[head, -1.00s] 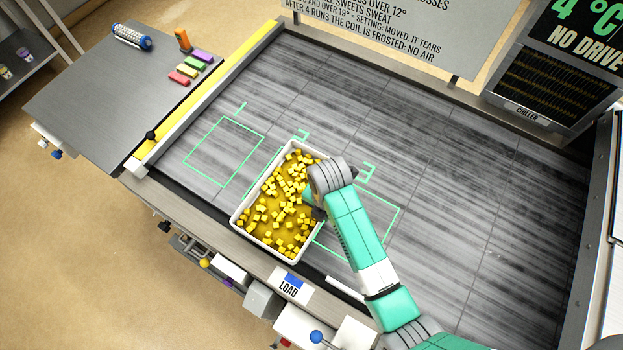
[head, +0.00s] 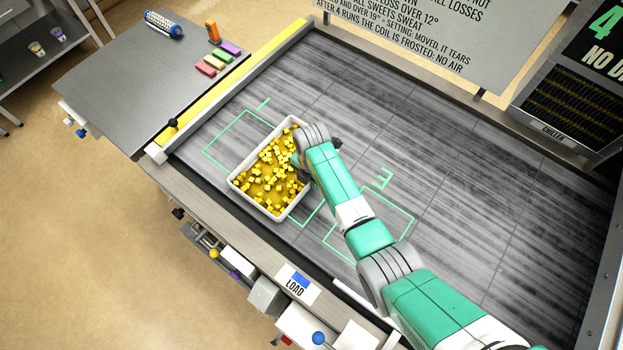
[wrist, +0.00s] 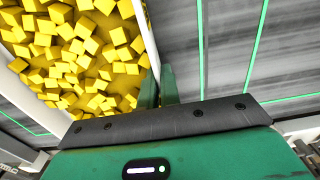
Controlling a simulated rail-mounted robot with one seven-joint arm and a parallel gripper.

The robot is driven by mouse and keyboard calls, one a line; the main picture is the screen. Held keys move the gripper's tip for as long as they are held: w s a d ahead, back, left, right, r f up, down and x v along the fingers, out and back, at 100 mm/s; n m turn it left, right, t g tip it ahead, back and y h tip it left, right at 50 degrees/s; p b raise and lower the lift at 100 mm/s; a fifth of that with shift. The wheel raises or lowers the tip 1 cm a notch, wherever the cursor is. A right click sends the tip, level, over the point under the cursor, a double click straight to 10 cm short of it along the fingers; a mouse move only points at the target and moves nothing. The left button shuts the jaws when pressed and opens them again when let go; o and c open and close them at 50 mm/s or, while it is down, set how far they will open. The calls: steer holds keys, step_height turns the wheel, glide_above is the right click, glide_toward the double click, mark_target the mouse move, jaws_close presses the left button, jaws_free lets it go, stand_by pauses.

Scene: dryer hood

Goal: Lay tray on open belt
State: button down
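The white-rimmed tray (head: 253,205) is full of yellow cubes (head: 272,172). In the head view it appears over the front left of the grey belt (head: 420,160), covering part of outline 1 (head: 215,150) and much of the outline to its right. I cannot tell whether it touches the belt. My gripper (head: 301,168) is at the tray's right long side. In the wrist view the two green fingers (wrist: 158,88) are close together with the tray's white wall (wrist: 145,35) between them. The fingertips are partly hidden in the head view.
Outline 3 (head: 370,228) is empty, and the belt right of it is clear. A yellow bar (head: 240,80) borders the belt's left end. A side table (head: 130,85) holds coloured blocks (head: 217,60) and a blue roll (head: 163,25). The chiller (head: 570,95) stands at back right.

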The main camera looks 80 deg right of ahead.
steer(key=shift+w+d+f, duration=0.1)
steer(key=c, duration=1.6)
jaws_free()
steer(key=shift+f, duration=0.1)
step_height(320, 180, up, 12)
steer(key=shift+r+p, duration=0.2)
steer(key=shift+p, duration=0.15)
